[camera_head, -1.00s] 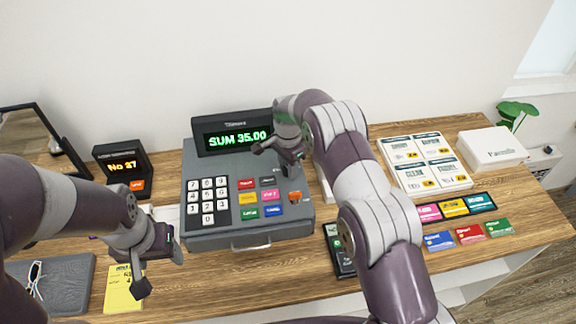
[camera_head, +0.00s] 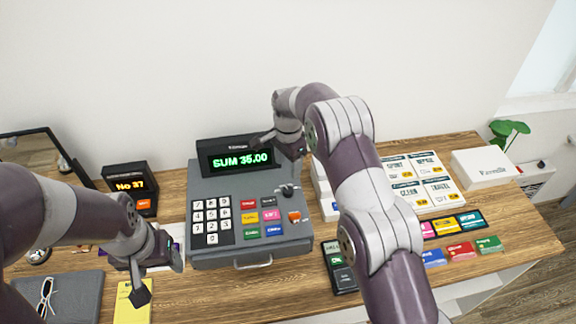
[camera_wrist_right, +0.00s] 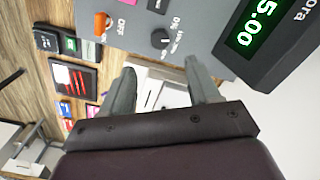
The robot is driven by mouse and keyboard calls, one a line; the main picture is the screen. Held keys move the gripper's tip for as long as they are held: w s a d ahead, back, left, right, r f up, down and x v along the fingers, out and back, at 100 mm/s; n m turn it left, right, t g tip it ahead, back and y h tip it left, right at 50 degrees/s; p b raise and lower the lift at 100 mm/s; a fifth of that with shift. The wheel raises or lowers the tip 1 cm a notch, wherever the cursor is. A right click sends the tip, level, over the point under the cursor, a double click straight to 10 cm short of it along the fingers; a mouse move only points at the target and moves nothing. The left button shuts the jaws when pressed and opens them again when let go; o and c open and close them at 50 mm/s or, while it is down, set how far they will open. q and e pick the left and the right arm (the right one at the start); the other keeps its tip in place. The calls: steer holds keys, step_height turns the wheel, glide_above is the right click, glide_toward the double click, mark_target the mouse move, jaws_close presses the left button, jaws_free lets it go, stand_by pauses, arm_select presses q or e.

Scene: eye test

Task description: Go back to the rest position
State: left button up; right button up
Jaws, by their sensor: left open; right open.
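My left gripper (camera_head: 150,268) is open and empty in the head view, low over the counter between the grey mat and the cash register. My right gripper (camera_head: 278,148) is in front of the right part of the register's display, above the register. In the right wrist view its two fingers (camera_wrist_right: 158,92) are apart with nothing between them. The grey cash register (camera_head: 215,262) stands on the wooden counter, and its green display (camera_head: 240,159) reads SUM 35.00. Its drawer looks shut. My right forearm hides part of the counter right of the register.
A No 37 display (camera_head: 130,185) stands left of the register. A yellow slip (camera_head: 132,305) lies under my left gripper, beside the grey mat (camera_head: 75,298). A card terminal (camera_head: 338,268), a menu board (camera_head: 440,195), coloured cards (camera_head: 460,251) and a white box (camera_head: 485,168) are right.

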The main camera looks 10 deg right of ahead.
arm_select(q)
steer(key=shift+r+p, duration=0.35)
steer(key=shift+r, duration=0.6)
arm_select(e)
steer(key=shift+r, duration=0.95)
steer(key=shift+f, duration=0.1)
arm_select(q)
step_height(320, 180, down, 15)
steer(key=b, duration=1.5)
steer(key=shift+w, duration=0.15)
arm_select(e)
steer(key=s+d+f+n, duration=0.1)
steer(key=s+n, duration=0.3)
steer(key=s, duration=0.5)
steer(key=s+d+f+n+t, duration=0.1)
steer(key=s+d+f+n, duration=0.1)
steer(key=s, duration=0.8)
steer(key=s+d+f+n, duration=0.2)
steer(key=s+n, duration=0.4)
steer(key=s, duration=0.4)
steer(key=shift+d+f+n, duration=0.25)
steer(key=shift+d+n, duration=0.05)
steer(key=shift+d, duration=0.4)
